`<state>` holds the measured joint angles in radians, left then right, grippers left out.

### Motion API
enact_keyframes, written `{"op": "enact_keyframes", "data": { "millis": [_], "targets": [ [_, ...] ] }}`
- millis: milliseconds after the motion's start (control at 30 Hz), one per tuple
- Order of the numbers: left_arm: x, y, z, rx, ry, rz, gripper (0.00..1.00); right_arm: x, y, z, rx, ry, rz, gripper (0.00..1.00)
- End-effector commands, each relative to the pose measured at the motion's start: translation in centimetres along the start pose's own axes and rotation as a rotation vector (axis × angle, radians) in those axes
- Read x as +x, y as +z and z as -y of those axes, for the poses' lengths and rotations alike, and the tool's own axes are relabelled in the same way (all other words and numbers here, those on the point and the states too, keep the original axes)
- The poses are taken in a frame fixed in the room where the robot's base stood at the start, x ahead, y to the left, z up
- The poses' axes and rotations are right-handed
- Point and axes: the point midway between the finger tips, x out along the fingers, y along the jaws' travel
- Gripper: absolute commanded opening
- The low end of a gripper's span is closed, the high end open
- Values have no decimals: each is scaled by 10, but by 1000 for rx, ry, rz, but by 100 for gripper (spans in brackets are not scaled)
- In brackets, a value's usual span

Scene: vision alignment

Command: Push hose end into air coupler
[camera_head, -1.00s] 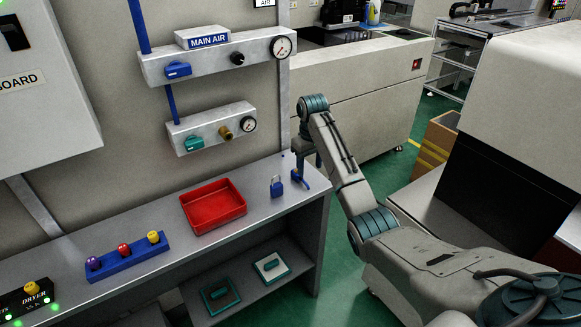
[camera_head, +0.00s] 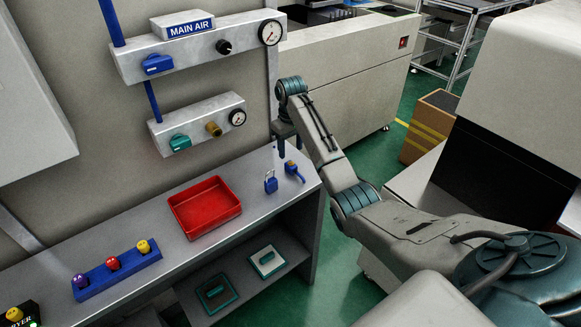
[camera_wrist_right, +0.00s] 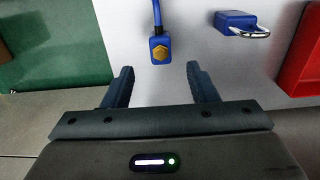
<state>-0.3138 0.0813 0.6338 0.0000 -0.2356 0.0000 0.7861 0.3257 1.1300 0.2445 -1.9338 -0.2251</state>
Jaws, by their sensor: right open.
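The hose end (camera_head: 293,169) is a small blue piece lying near the right end of the grey bench. In the right wrist view the hose end (camera_wrist_right: 159,49) has a brass hex face, and its blue hose runs off the top edge. My right gripper (camera_wrist_right: 161,84) is open and empty; the hose end sits just beyond its fingertips, roughly centred and apart from them. In the head view the right gripper (camera_head: 284,140) hangs above the bench, its fingers hard to make out. The brass air coupler (camera_head: 214,129) is on the lower wall manifold. My left gripper is out of view.
A blue padlock (camera_head: 271,182) lies left of the hose end, then a red tray (camera_head: 205,222). A blue rack (camera_head: 118,271) with coloured knobs stands further left. The lower manifold (camera_head: 165,131) also carries a teal valve and gauge. Bench space around the hose end is mostly clear.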

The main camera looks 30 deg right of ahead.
Motion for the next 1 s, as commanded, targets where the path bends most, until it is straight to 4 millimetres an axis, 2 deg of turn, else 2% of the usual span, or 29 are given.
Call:
{"op": "enact_keyframes", "data": {
  "millis": [100,267,567,833,1000],
  "targets": [
    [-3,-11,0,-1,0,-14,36,16,0,0,0,0,2,53],
    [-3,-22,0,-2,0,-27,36,23,0,0,0,1,-1,53],
    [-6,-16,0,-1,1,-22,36,26,0,0,0,0,0,53],
    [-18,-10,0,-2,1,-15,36,64,2,2,1,-1,3,53],
    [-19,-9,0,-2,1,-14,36,75,2,2,1,1,0,53]
  ]
}}
